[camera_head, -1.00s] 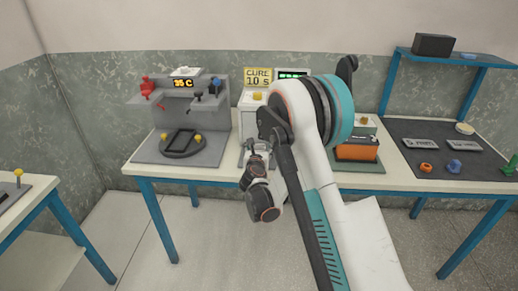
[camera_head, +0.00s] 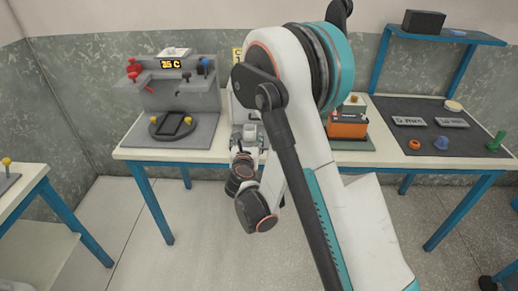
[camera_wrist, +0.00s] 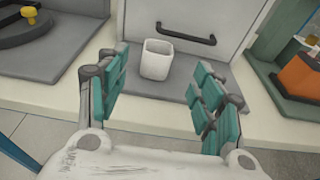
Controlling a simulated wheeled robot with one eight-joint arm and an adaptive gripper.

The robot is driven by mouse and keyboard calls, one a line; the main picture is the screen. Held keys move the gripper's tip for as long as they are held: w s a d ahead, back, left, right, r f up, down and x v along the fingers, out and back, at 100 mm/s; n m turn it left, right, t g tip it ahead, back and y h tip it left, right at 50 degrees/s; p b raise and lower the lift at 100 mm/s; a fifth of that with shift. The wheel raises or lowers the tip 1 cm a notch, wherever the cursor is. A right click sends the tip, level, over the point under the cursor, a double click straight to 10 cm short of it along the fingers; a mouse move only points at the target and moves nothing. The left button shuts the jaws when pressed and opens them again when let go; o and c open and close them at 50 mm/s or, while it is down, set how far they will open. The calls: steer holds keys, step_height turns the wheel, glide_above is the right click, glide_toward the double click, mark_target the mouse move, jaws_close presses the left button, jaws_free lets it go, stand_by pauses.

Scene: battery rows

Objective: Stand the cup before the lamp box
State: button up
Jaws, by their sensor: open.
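The cup (camera_wrist: 157,60) is white, square and open at the top. It stands upright on a grey pad in front of a white box face with a dark handle, which I take as the lamp box (camera_wrist: 196,18). In the head view the cup (camera_head: 250,131) shows small beside my arm, and the lamp box (camera_head: 236,108) is mostly hidden behind it. My gripper (camera_wrist: 160,80) is open and empty, with one teal-padded finger to each side of the cup's line and nearer the camera. No finger touches the cup. In the head view my gripper (camera_head: 243,152) is partly hidden.
A grey station (camera_head: 180,90) with a 35 C display stands to the left. An orange battery (camera_head: 347,124) sits on a green pad to the right. A dark mat (camera_head: 425,110) holds plates and small parts. A blue shelf (camera_head: 445,37) stands behind it.

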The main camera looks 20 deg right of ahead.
steer(key=s+d+r+m+g, duration=0.2)
steer(key=s+d+r+m, duration=0.1)
steer(key=s+r+m, duration=0.4)
steer(key=s+d+r+m+g, duration=0.2)
steer(key=s+d+r+m, duration=0.3)
steer(key=m, duration=0.4)
steer(key=s+a+m+g+y, duration=0.2)
steer(key=s+m, duration=0.6)
steer(key=s, duration=0.4)
steer(key=s+a+r+m+g+y, duration=0.1)
steer(key=s+a+m+y, duration=0.1)
steer(key=s+m, duration=0.6)
steer(key=shift+s+a+r+g+y, duration=0.3)
steer(key=shift+s+g+y, duration=0.1)
steer(key=shift+s, duration=1.6)
